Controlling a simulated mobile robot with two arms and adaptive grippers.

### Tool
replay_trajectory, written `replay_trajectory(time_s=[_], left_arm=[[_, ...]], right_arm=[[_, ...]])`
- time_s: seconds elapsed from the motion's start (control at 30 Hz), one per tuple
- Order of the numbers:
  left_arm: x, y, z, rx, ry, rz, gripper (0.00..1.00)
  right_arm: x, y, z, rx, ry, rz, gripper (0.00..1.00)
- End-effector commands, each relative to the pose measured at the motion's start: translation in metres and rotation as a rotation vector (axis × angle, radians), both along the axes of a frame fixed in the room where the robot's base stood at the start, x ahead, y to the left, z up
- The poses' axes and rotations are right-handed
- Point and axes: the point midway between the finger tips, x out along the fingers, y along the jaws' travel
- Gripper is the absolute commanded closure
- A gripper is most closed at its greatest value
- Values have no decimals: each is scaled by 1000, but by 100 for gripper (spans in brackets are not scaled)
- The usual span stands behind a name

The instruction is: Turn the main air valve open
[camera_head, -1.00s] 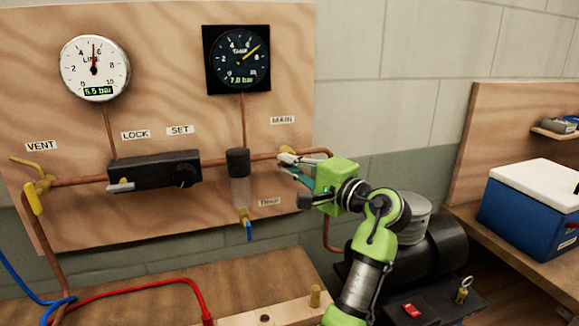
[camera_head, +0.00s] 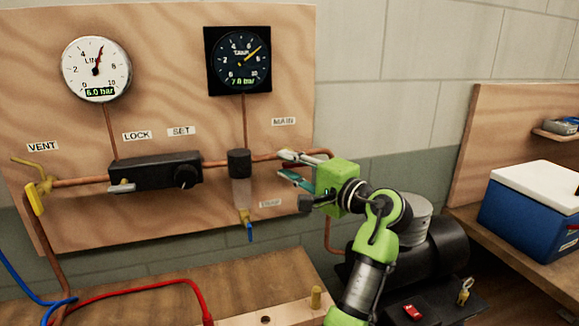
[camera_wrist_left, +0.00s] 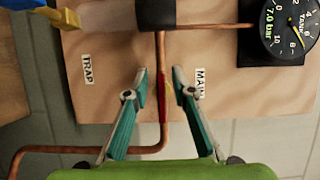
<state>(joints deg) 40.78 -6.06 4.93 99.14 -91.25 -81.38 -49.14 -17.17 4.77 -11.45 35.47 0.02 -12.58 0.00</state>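The red main valve handle (camera_wrist_left: 163,95) lies along the copper pipe (camera_wrist_left: 160,55) in the left wrist view, in line with it. My left gripper (camera_wrist_left: 160,74) has its two teal-and-grey fingers apart, one on each side of the handle, with gaps visible. In the head view the left gripper (camera_head: 282,165) is open at the pipe below the MAIN label (camera_head: 284,121); the handle cannot be made out there. The white line gauge (camera_head: 97,68) reads 6.0 bar, and the black tank gauge (camera_head: 239,60) reads 7.0 bar. My right gripper is not in view.
A black lock-and-set unit (camera_head: 155,171), a clear trap bowl (camera_head: 241,192) and a yellow vent valve (camera_head: 36,197) sit along the pipe left of the gripper. A black tank (camera_head: 435,250) stands behind my arm. A blue cooler (camera_head: 520,217) is at right.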

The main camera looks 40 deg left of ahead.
Motion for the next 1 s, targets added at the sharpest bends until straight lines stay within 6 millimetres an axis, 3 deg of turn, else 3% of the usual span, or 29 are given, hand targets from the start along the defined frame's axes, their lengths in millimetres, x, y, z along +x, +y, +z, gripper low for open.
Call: replay_trajectory(time_s=[0.5, 1.0], left_arm=[[-6, -69, 0, -2, 0, -1, 76], [-7, -74, 0, -2, 0, 0, 76]], right_arm=[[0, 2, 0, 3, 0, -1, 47], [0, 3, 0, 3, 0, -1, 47]])
